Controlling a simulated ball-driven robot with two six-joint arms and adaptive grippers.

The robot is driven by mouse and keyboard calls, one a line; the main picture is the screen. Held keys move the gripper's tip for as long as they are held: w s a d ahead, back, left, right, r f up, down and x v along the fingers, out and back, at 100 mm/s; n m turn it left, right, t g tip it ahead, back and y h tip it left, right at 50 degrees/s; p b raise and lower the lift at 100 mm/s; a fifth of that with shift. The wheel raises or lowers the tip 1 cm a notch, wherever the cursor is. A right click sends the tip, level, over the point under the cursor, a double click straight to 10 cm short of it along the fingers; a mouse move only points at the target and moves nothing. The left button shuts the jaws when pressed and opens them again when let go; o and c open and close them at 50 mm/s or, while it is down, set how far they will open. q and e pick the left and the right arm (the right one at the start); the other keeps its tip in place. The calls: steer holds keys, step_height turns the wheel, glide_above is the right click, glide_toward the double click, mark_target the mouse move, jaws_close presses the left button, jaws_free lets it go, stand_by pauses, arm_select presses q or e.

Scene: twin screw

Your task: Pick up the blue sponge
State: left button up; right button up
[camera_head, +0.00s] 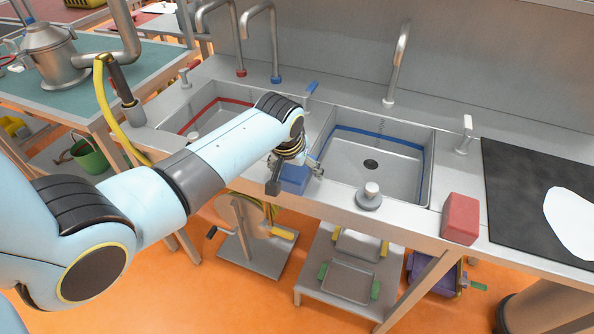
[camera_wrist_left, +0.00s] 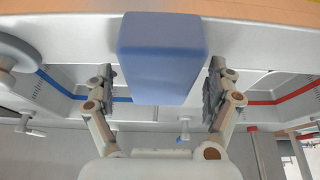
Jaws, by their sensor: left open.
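The blue sponge (camera_head: 294,180) is a blue block on the metal counter strip between the two sinks, near the front edge. My left gripper (camera_head: 296,168) is right at it in the head view and hides part of it. In the left wrist view the sponge (camera_wrist_left: 160,60) stands between the two fingers of my left gripper (camera_wrist_left: 162,88). The fingers are open, with a visible gap on each side of the sponge. My right gripper is not in view.
A red block (camera_head: 461,218) and a round grey knob-like item (camera_head: 369,197) stand on the counter to the right. The right sink (camera_head: 400,165) has a blue line, the left sink (camera_head: 195,124) a red one. Tall taps (camera_head: 274,40) rise behind.

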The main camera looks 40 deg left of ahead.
arm_select(q)
steer(key=shift+f, duration=0.25)
stand_by(0.6)
steer(key=c, duration=1)
